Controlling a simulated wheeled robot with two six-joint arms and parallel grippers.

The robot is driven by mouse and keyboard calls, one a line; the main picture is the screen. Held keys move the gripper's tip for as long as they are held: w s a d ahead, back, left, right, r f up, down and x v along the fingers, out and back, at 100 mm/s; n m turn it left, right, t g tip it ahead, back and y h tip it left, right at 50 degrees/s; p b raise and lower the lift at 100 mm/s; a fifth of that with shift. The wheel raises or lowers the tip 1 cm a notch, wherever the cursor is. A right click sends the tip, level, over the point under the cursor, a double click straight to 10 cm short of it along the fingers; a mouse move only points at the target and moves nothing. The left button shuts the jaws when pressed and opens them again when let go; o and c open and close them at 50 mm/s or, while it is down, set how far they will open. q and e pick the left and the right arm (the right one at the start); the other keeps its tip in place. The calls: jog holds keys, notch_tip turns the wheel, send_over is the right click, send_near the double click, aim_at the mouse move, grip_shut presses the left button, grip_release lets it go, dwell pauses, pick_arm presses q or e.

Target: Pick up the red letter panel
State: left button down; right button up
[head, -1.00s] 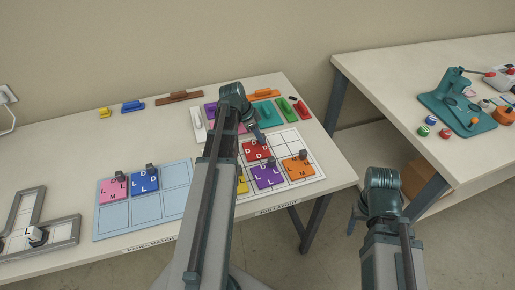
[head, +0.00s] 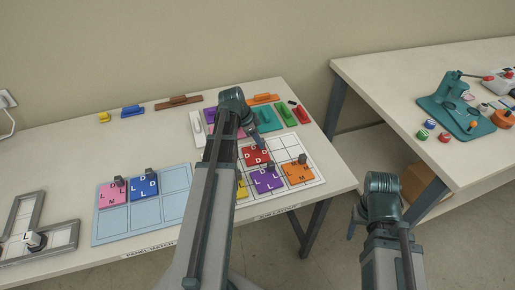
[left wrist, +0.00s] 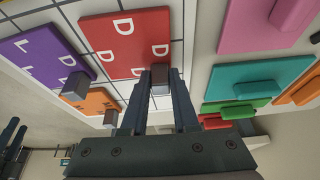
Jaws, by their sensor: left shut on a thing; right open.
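The red letter panel (head: 256,158), marked with white D letters, sits on the white gridded job layout sheet (head: 304,182). It also shows in the left wrist view (left wrist: 122,42), with a grey block handle (left wrist: 160,82) at its edge. My left gripper (head: 247,133) is over the panel's far edge. In the left wrist view its two fingers (left wrist: 160,76) are shut on the panel's handle. Whether the panel is clear of the sheet I cannot tell. My right gripper (head: 360,212) is open and empty, off the table's right side, and its fingertips are barely visible.
An orange panel (head: 297,173) and a purple panel (head: 267,180) lie beside the red one. A yellow panel (head: 241,188) is partly behind my left arm. Pink (head: 111,194) and blue (head: 144,186) panels lie on the light-blue mat (head: 113,221). Coloured handled pieces line the back.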

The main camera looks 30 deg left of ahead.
aim_at(258, 147)
pick_arm(q)
jog(key=shift+r, duration=0.1)
pick_arm(e)
jog(key=shift+r, duration=0.1)
pick_arm(q)
notch_tip(258, 147, up, 10)
jog(key=p, duration=1)
pick_arm(e)
notch_tip(258, 147, up, 10)
jog(key=shift+c, duration=0.6)
